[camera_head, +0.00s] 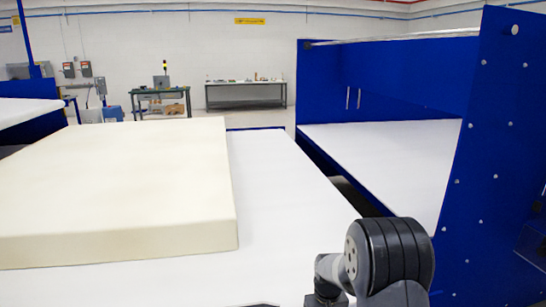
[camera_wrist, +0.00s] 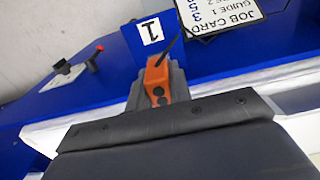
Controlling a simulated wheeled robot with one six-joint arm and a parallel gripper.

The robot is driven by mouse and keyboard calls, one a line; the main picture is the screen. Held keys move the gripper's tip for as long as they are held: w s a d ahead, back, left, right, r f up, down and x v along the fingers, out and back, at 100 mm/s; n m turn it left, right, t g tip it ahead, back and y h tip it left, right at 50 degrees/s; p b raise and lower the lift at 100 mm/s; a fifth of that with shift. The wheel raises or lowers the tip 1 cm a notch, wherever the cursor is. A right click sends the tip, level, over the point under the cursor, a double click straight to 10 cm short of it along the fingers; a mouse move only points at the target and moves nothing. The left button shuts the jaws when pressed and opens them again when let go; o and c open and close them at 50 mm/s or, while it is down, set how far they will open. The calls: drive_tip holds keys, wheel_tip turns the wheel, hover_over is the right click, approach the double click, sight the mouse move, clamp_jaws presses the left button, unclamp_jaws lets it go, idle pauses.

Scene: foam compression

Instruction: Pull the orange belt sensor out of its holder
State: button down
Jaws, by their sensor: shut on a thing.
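The orange belt sensor (camera_wrist: 156,76) shows in the wrist view, above the dark grey gripper body, with a thin black cable or rod rising from its top to the right. My gripper (camera_wrist: 158,70) is shut on it, with grey finger parts close on both sides. The sensor is in front of a blue panel (camera_wrist: 212,57). The holder cannot be made out, so I cannot tell whether the sensor is still seated in it. In the head view my arm shows at the lower right, but the gripper and the sensor are out of sight.
A small plate marked 1 (camera_wrist: 150,31) and a job card (camera_wrist: 240,12) are on the blue panel. In the head view, a cream foam block (camera_head: 115,190) lies on the white belt (camera_head: 285,190), left of a blue-walled machine (camera_head: 490,130).

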drive_tip(key=shift+r+p, duration=0.8)
drive_tip(key=shift+r, duration=0.5)
idle(0.6)
drive_tip(key=shift+r+p, duration=1.55)
drive_tip(key=shift+r, duration=0.9)
